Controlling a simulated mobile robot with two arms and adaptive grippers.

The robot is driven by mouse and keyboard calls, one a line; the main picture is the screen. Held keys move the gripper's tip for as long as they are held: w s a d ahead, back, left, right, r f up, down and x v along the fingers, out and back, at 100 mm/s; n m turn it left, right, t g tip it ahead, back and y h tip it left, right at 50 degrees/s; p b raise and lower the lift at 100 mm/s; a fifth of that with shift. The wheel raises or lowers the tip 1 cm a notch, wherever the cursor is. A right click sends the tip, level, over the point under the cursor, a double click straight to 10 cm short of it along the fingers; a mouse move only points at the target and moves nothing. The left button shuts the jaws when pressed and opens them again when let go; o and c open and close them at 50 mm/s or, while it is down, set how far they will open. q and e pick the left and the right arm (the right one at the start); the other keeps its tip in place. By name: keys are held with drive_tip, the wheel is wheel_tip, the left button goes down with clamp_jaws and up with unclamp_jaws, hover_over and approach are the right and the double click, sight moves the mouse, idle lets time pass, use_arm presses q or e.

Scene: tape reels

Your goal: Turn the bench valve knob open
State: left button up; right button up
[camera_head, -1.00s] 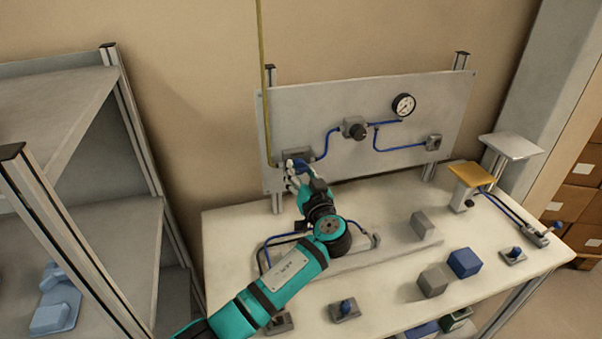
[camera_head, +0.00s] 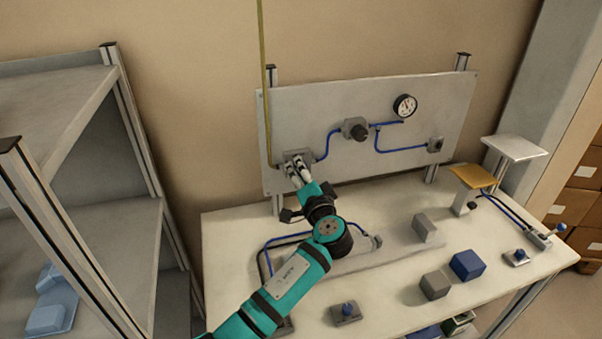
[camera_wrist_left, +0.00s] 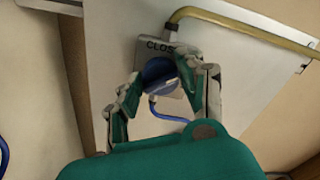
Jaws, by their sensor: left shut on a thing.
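The valve knob is blue and round and shows between my fingers in the left wrist view (camera_wrist_left: 160,76). It sits on a grey valve block (camera_head: 307,157) at the left end of the upright panel; in the left wrist view the block (camera_wrist_left: 148,46) carries letters reading "CLOS", the rest hidden. My left gripper (camera_head: 296,165) is at the block, its fingers on either side of the knob and shut on it. In the head view the fingers cover the knob. My right gripper is not in view.
The grey panel (camera_head: 400,103) carries a gauge (camera_head: 405,106), a black-knobbed regulator (camera_head: 357,130) and blue hoses. A yellow pipe (camera_head: 263,80) rises from the valve. Several blocks and small fixtures stand on the white bench (camera_head: 390,305). A grey shelf (camera_head: 110,215) stands at the left.

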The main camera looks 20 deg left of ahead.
use_arm(q)
drive_tip(key=shift+m+p, duration=1.55)
drive_tip(key=shift+m, duration=2.45)
drive_tip(key=o, duration=1.2)
drive_tip(key=v, duration=1.2)
drive_tip(key=shift+d, duration=0.1)
drive_tip(key=shift+r, duration=0.15)
